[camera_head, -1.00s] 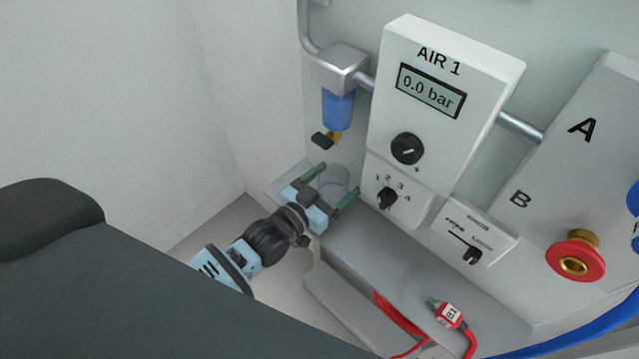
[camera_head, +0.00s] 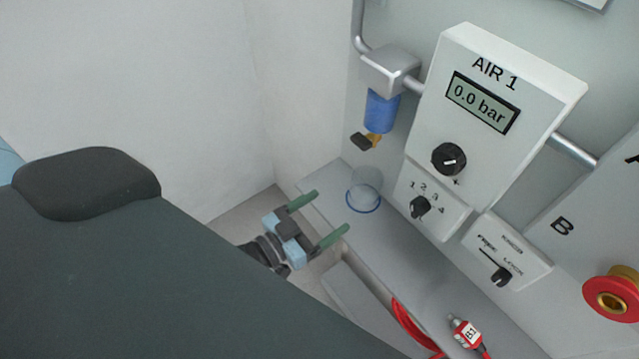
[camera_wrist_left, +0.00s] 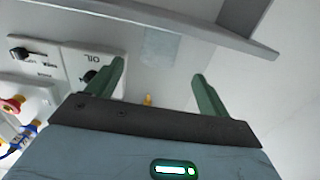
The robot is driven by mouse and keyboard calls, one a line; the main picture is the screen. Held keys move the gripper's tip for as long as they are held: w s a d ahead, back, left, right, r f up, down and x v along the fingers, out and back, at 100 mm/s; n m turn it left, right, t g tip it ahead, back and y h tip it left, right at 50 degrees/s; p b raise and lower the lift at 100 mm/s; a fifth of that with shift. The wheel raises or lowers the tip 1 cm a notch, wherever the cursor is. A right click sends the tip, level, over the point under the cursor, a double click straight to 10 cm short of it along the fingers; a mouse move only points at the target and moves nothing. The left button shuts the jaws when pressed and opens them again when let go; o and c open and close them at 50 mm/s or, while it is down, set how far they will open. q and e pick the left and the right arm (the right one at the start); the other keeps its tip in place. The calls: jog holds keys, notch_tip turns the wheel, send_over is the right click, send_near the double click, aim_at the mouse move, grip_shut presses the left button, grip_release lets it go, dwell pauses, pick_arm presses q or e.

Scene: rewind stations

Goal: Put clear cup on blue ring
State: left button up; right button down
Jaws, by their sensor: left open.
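The clear cup (camera_head: 366,182) stands upright on the grey ledge beneath the blue filter bowl. The blue ring (camera_head: 363,210) shows around the foot of the cup, and the cup appears to rest on it. My left gripper (camera_head: 331,211) is open and empty. Its two green fingers point toward the cup, with the tips a little short of it and apart from it. In the left wrist view the open fingers (camera_wrist_left: 158,70) also show, with a faint translucent patch beyond them that may be the cup. My right gripper is not in view.
The grey ledge (camera_head: 390,257) runs along the panel. The AIR 1 box (camera_head: 490,120) and a numbered selector (camera_head: 420,207) stand close right of the cup. A red cable plug (camera_head: 466,332) lies at the front right. The white wall (camera_head: 200,90) is at left.

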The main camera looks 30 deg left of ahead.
pick_arm(q)
jog(key=s+f+g+y, duration=0.1)
jog(key=s+f+g, duration=0.2)
jog(key=s+f, duration=0.3)
jog(key=s+f+n+g+y, duration=0.1)
jog(key=s+f+g, duration=0.3)
jog(key=s, duration=1)
jog(key=s+f+n+g+y, duration=0.1)
jog(key=s+f+g+y, duration=0.1)
jog(key=s+f, duration=0.6)
jog(key=s+g, duration=0.1)
jog(key=s, duration=0.2)
jog(key=shift+d, duration=0.15)
